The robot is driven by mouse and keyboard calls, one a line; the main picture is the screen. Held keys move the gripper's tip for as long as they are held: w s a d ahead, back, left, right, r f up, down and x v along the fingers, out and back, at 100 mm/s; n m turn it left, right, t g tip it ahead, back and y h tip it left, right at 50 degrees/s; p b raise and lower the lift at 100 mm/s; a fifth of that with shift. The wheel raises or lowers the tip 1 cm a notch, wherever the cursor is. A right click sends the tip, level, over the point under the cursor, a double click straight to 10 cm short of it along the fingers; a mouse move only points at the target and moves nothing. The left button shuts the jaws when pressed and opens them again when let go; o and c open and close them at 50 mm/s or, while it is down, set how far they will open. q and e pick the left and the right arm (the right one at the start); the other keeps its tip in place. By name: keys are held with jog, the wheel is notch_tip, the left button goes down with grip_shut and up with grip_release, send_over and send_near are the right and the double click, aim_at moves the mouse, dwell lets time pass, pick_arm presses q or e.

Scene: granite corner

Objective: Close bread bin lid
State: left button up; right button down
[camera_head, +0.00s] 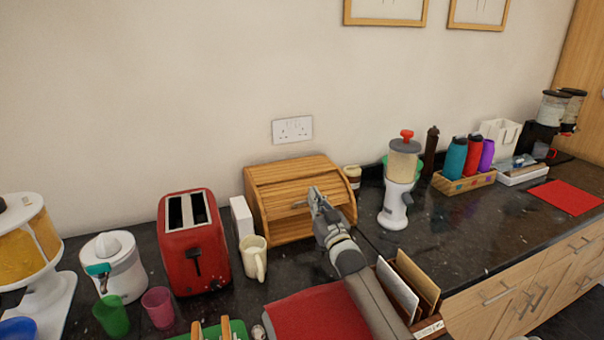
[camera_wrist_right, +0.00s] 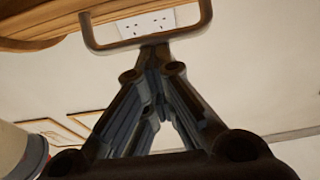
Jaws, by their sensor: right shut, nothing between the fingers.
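The wooden bread bin (camera_head: 285,175) stands against the back wall in the head view, with a slatted roll-top lid (camera_head: 277,196). Slats show across its front, but my right gripper hides part of it, so how far down the lid sits is unclear. A thin metal handle (camera_head: 299,204) is on the lid; it also shows large in the right wrist view (camera_wrist_right: 146,46). My right gripper (camera_head: 313,191) is shut and empty, its fingertips (camera_wrist_right: 154,48) at the handle bar; whether they touch it is unclear. My left gripper is out of view.
A red toaster (camera_head: 192,247), a white box (camera_head: 241,217) and a cream mug (camera_head: 253,258) stand left of the bin. A blender-like grinder (camera_head: 398,192) stands right. A letter rack (camera_head: 417,280) is close beside my right arm.

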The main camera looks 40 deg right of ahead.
jog(key=shift+s+a+f, duration=0.1)
jog(key=shift+s+f, duration=0.1)
jog(key=shift+f, duration=0.25)
